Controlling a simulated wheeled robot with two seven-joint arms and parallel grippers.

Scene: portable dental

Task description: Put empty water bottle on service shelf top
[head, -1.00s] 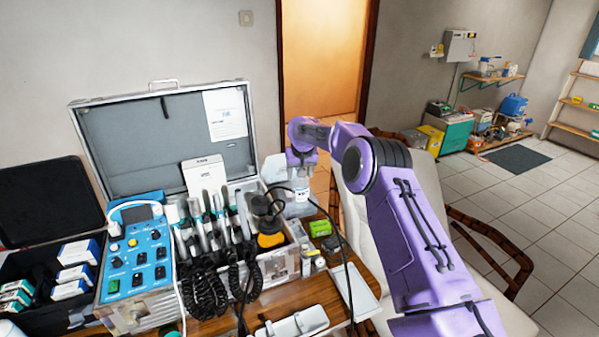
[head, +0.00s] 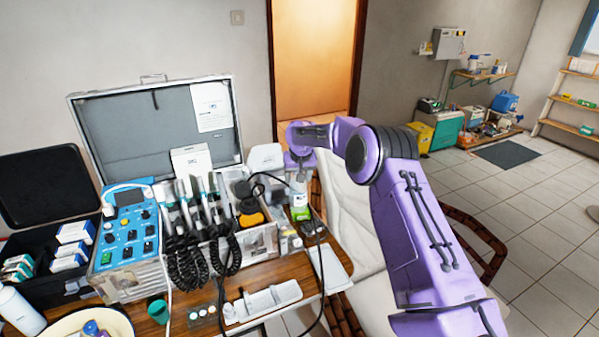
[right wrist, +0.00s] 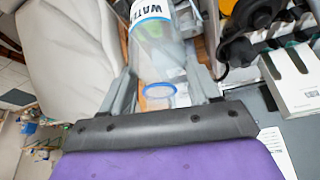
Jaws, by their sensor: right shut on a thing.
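A clear water bottle with a white and blue label reading "WATE" is between the fingers of my right gripper (right wrist: 163,78); the bottle (right wrist: 152,32) fills the upper middle of the right wrist view. In the head view the right gripper (head: 300,165) holds the bottle (head: 299,187) near the right end of the wooden table. I cannot tell whether its base touches anything. A wall shelf (head: 484,77) at the back and a wooden shelf unit (head: 570,103) at the far right are both distant; I cannot tell which is the service shelf. My left gripper is not in view.
An open metal dental case (head: 150,130) with a blue control unit (head: 128,235) and corded handpieces crowds the table (head: 262,262). A white chair (head: 350,215) with wooden arms stands right beside the table.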

